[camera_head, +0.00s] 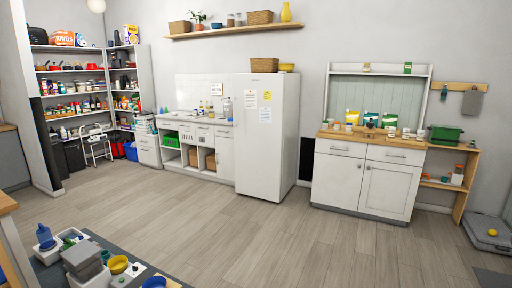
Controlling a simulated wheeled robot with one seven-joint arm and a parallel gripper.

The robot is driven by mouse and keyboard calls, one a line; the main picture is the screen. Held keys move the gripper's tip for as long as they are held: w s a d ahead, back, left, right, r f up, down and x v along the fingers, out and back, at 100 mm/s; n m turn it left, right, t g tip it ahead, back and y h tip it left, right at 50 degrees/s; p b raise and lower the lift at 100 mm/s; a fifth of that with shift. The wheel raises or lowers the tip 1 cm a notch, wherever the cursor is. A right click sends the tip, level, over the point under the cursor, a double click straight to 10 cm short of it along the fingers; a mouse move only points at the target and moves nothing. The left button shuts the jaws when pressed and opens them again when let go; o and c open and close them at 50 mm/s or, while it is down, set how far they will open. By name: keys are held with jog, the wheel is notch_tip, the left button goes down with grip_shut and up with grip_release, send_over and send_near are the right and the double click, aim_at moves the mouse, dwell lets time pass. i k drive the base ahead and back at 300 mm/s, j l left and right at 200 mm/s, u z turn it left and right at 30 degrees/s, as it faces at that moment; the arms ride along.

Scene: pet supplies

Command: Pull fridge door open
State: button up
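A tall white fridge (258,165) stands against the back wall near the middle of the view. Its door looks shut, and several sheets of paper are on its front. I cannot make out a handle clearly at this size. A basket (264,65) and a yellow bowl (287,67) sit on top of it. My gripper is not in view.
White counter cabinets (203,140) stand left of the fridge, and a white hutch cabinet (365,180) stands to its right. A mat (97,238) with bowls and containers lies at bottom left. The wooden floor (260,235) before the fridge is clear.

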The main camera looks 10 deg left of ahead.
aim_at(258, 133)
jog(key=i+u, duration=0.1)
jog(key=u, duration=0.7)
jog(key=i+j, duration=0.1)
jog(key=i, duration=3.1)
jog(key=i+j, duration=0.1)
jog(key=i, duration=3.15)
jog(key=i+z, duration=0.2)
jog(key=z, duration=0.25)
jog(key=i+z, duration=0.15)
jog(key=z, duration=0.3)
jog(key=i+j+z, duration=0.15)
jog(key=z, duration=0.25)
